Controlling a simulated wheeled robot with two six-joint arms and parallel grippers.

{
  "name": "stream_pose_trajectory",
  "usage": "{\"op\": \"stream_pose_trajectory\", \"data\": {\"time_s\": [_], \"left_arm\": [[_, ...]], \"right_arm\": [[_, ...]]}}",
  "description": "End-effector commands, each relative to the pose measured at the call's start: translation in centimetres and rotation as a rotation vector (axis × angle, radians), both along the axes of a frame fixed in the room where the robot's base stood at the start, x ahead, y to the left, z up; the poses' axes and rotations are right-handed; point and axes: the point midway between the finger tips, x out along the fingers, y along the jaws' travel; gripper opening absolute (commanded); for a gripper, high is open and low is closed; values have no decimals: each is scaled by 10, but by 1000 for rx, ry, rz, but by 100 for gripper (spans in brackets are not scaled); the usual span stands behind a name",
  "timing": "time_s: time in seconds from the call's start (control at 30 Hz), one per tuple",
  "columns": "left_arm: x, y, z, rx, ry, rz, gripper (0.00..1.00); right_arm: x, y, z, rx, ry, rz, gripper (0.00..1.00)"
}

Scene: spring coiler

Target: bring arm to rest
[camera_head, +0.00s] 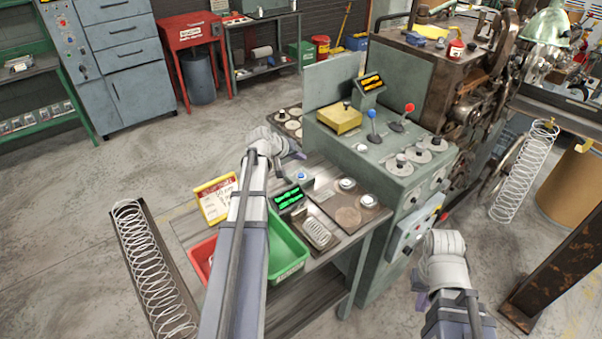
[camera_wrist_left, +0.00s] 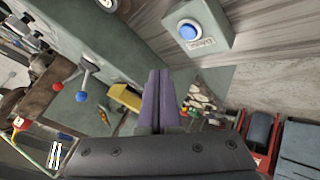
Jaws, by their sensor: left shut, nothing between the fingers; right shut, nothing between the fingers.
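My left arm reaches up over the bench, and its gripper (camera_head: 296,153) is above the bench's back part, near the green machine. In the left wrist view the purple fingers (camera_wrist_left: 158,100) are pressed together with nothing between them. My right gripper (camera_head: 421,298) is low at the right front, beside the machine's front panel. Its purple fingers are partly hidden by the wrist; it appears shut and empty.
The green control console (camera_head: 365,150) has a blue-knobbed lever (camera_head: 373,125) and a red-knobbed lever (camera_head: 404,117). Under my left arm are a green bin (camera_head: 290,258), a red bin (camera_head: 200,256) and a yellow-framed sign (camera_head: 214,199). A rusty beam (camera_head: 565,262) stands right of my right arm.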

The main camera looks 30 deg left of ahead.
Motion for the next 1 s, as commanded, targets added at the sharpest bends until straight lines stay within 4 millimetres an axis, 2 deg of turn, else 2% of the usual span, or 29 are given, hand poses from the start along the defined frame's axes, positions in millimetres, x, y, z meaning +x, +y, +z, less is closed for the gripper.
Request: {"op": "stream_pose_trajectory", "data": {"time_s": [0.57, 0.67, 0.77, 0.87, 1.0], "left_arm": [[0, 0, 0, 0, 0, 0, 0], [0, -6, -1, 2, 6, -9, 0], [-4, -36, -7, 13, 40, -61, 0], [-16, -94, -18, 41, 112, -164, 0], [-52, -190, -38, 112, 254, -349, 0]], "right_arm": [[0, 0, 0, 0, 0, 0, 0], [0, 0, 0, 0, 0, 0, 0], [0, 0, 0, 0, 0, 0, 0], [0, 0, 0, 0, 0, 0, 0], [0, 0, 0, 0, 0, 0, 0]]}}
